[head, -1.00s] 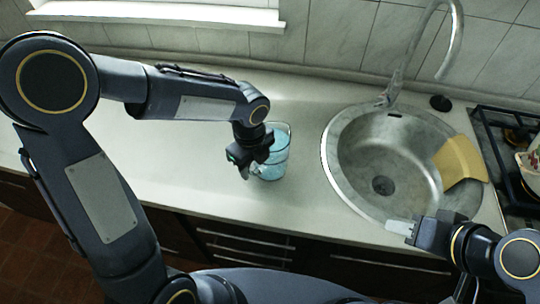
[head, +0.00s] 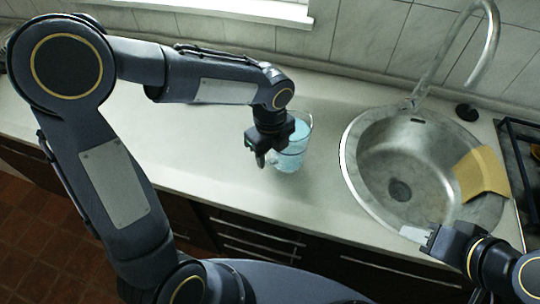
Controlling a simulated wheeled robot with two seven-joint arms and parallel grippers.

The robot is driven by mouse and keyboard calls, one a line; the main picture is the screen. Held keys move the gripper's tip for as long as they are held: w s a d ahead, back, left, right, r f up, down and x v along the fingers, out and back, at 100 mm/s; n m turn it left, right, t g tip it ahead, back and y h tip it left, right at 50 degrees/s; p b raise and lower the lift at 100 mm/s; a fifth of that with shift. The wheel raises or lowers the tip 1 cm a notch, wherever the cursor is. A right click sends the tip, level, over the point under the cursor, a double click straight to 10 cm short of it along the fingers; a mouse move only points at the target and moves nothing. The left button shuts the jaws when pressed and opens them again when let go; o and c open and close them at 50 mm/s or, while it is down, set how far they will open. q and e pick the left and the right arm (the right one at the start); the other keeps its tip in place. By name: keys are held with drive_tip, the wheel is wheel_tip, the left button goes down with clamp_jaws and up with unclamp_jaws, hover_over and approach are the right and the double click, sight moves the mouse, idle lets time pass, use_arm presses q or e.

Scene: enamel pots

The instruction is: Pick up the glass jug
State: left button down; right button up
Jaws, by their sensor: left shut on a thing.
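The glass jug (head: 297,150) is clear with a bluish tint and stands upright over the counter, left of the sink. My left gripper (head: 265,158) is at its left side, pointing down, shut on the jug near its side or handle. The gripper and wrist hide that part of the jug. I cannot tell whether its base touches the counter. My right gripper (head: 416,235) is low at the right, by the sink's front rim, away from the jug. Its pale fingertips show, but their gap cannot be made out.
A round metal sink (head: 385,185) with a tall faucet (head: 432,75) lies right of the jug. A yellow-tan cloth or board (head: 481,174) rests over its right rim. A stove (head: 525,155) is at the far right. The counter (head: 215,160) around the jug is clear.

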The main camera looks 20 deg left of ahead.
use_arm(q)
drive_tip(key=s+d+r+b, duration=0.2)
drive_tip(key=s+d+r, duration=0.7)
drive_tip(key=d+r, duration=0.1)
drive_tip(key=shift+s+r, duration=0.2)
idle(0.7)
drive_tip(key=shift+s+d, duration=0.1)
